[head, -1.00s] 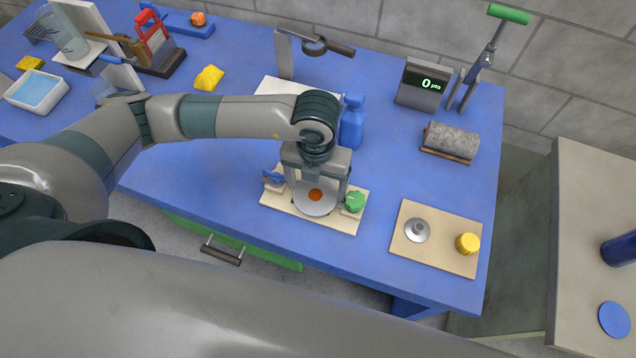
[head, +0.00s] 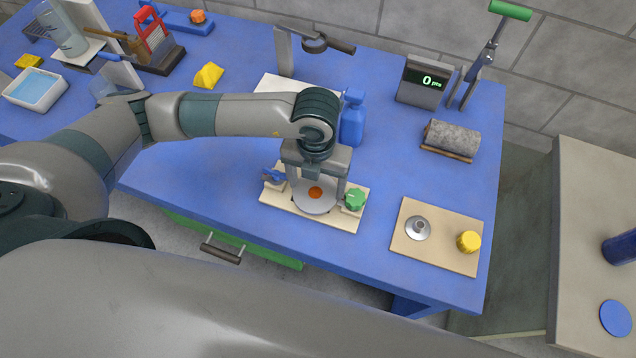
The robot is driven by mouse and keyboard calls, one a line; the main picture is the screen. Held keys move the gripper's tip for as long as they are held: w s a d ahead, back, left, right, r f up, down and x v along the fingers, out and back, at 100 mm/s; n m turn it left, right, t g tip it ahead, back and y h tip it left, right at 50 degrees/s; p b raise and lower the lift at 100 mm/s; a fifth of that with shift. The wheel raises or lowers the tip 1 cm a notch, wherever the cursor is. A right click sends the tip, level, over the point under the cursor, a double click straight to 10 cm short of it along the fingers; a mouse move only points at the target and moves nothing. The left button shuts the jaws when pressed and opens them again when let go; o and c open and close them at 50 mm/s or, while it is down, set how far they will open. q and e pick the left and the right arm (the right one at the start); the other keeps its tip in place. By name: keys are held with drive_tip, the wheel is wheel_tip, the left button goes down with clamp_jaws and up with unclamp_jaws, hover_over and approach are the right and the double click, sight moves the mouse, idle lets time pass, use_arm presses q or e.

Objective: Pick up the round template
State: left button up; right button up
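A flat round grey disc with an orange centre (head: 315,193), which looks like the round template, is at a pale board (head: 333,221) near the table's front edge. My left gripper (head: 316,190) points down over it. Its fingers are wide apart, one on each side of the disc; I cannot tell whether they touch it. Whether the disc rests on the board is also unclear. A blue clip-like part (head: 273,176) and a green knob (head: 355,199) flank the disc. My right gripper is not in view.
A second board (head: 435,257) at right holds a grey knobbed metal piece (head: 417,229) and a yellow cap (head: 468,241). A blue bottle (head: 352,119) stands just behind my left gripper. A grey roll (head: 452,138) and a counter display (head: 422,83) stand further back right.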

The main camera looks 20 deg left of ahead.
use_arm(q)
drive_tip(key=shift+c, duration=1.3)
drive_tip(key=shift+r, duration=0.2)
wheel_tip(320, 180, up, 4)
drive_tip(key=shift+f+b, duration=0.1)
drive_tip(key=shift+b, duration=1)
drive_tip(key=w+d+r+b, duration=0.4)
drive_tip(key=w+d+r, duration=0.2)
drive_tip(key=d, duration=0.4)
drive_tip(key=shift+r, duration=0.55)
